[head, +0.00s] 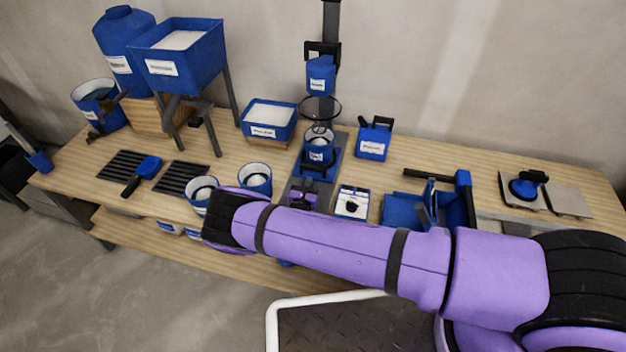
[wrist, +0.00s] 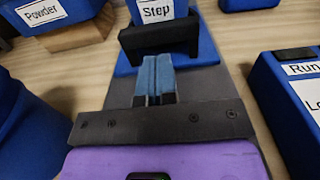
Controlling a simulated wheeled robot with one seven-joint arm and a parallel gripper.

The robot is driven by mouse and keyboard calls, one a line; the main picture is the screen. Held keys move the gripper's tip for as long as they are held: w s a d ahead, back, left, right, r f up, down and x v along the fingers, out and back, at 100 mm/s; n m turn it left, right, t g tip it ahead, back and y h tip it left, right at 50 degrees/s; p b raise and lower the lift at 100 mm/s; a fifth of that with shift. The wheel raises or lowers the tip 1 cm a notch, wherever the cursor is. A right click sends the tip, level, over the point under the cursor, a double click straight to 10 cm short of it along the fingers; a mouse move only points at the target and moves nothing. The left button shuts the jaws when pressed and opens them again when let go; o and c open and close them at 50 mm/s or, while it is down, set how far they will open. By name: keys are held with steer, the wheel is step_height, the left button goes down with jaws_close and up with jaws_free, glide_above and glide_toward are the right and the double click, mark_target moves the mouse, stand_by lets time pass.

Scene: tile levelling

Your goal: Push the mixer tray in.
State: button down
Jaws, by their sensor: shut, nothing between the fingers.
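The mixer (head: 320,75) stands at the back middle of the bench, with a dark post, a blue head and a ring below it. A blue, labelled bucket (head: 318,152) stands on the mixer tray under the ring. In the wrist view the blue tray (wrist: 207,45) lies on a grey base, with a black handle bar (wrist: 160,39) across its front and the bucket (wrist: 155,10) behind. My gripper (wrist: 157,62) is shut and empty, its blue fingers pointing at the handle's middle. The tips are at or very near the handle; I cannot tell whether they touch.
Two open buckets (head: 255,178) stand to the left. A blue bin of white material (head: 269,121) is behind left, and a blue labelled container (head: 374,140) behind right. My arm hides part of the bench front.

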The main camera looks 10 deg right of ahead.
steer(key=v, duration=0.9)
steer(key=shift+s+a+f, duration=0.1)
steer(key=shift+s, duration=0.15)
steer(key=w+d+r+m+g+h, duration=0.2)
steer(key=d+r+m+g+h, duration=0.15)
steer(key=r+m, duration=0.45)
steer(key=w+d+r+m+g+h, duration=0.2)
steer(key=d+r+m+g+h, duration=0.15)
steer(key=r, duration=0.85)
steer(key=s+d+r+m+g+y, duration=0.2)
steer(key=d+r+m+g, duration=0.25)
steer(key=r, duration=0.55)
steer(key=s+d+r+m+g+y, duration=0.2)
steer(key=s+d+r+m+g, duration=0.25)
steer(key=r, duration=0.65)
steer(key=s+d+r+m+y, duration=0.3)
steer(key=s+d+r, duration=0.25)
steer(key=r, duration=0.25)
steer(key=s+d+r+m+y, duration=0.35)
steer(key=s+r, duration=0.25)
steer(key=r, duration=0.2)
steer(key=s+d+r+m+t+y, duration=0.1)
steer(key=s+r+m+t, duration=0.1)
steer(key=s, duration=0.6)
steer(key=s+r+m+t+y, duration=0.2)
steer(key=s+r, duration=0.2)
steer(key=s, duration=0.4)
steer(key=shift+d+r+m+t, duration=0.2)
steer(key=shift+d+m+t, duration=0.1)
steer(key=shift+d+m, duration=0.1)
